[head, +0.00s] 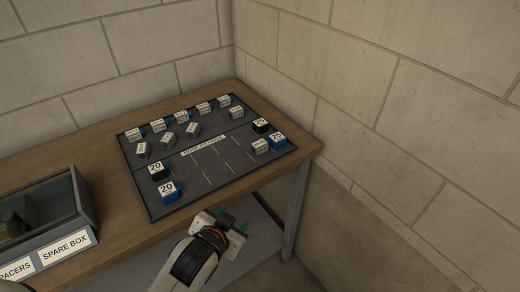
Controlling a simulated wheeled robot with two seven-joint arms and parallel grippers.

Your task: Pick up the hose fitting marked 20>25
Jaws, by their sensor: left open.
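A dark tray (133,175) lies on the wooden table and holds several small white fittings, such as one at its left (142,150), one near its middle (168,139) and one at its right (260,146). Their print is too small to read, so I cannot tell which is marked 20>25. My left gripper (233,222) is open and apart from the fittings, in front of the tray's near edge. No object shows between its fingers. My right gripper is not in view.
A spare box (68,247) stands at the table's left. Block walls (370,100) close off the back and right.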

